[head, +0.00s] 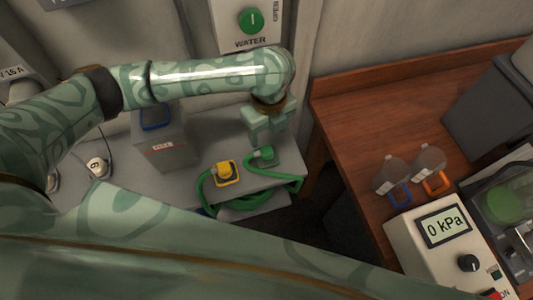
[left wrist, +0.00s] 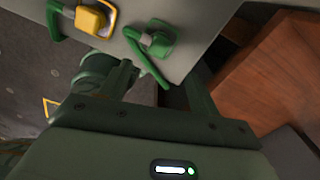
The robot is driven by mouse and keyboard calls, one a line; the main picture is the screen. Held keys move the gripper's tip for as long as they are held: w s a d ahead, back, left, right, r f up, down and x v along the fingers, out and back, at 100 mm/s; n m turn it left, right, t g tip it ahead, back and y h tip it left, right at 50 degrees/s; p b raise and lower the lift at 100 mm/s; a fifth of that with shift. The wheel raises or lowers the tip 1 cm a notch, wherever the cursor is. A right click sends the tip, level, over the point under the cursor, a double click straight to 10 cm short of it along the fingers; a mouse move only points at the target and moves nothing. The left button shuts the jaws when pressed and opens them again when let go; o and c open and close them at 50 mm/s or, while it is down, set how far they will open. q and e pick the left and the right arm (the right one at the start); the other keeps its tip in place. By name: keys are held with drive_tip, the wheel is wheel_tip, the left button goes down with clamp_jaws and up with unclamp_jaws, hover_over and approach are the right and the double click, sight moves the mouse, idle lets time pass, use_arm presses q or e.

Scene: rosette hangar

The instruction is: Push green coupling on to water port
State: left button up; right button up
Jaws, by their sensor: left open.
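The green coupling (head: 264,156) lies on the grey bench near its right front corner, with a green hose running from it. It also shows in the left wrist view (left wrist: 156,40). My left gripper (head: 269,136) hangs over the bench, just behind the green coupling in the head view. In the left wrist view its fingers (left wrist: 160,84) are apart with nothing held between them, and the coupling lies beyond the fingertips. The water port (head: 250,20) is a green round fitting on a white wall panel marked WATER. My right gripper is out of view.
A yellow coupling (head: 226,173) lies beside the green one, near the coiled green hose (head: 245,201). A grey box (head: 168,148) stands behind on the left. To the right, a wooden table (head: 345,125) holds bottles and a 0 kPa gauge (head: 440,235).

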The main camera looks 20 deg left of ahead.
use_arm(q)
drive_tip(key=b, duration=0.1)
hover_over(267, 150)
drive_tip(key=f, duration=0.4)
drive_tip(key=shift+d+f, duration=0.15)
drive_tip(key=shift+d, duration=0.05)
drive_tip(key=f+b, duration=0.2)
drive_tip(key=f, duration=0.1)
drive_tip(key=f+b, duration=0.1)
drive_tip(key=f, duration=0.1)
drive_tip(key=shift+a+f, duration=0.15)
drive_tip(key=shift+a, duration=0.15)
drive_tip(key=c, duration=1)
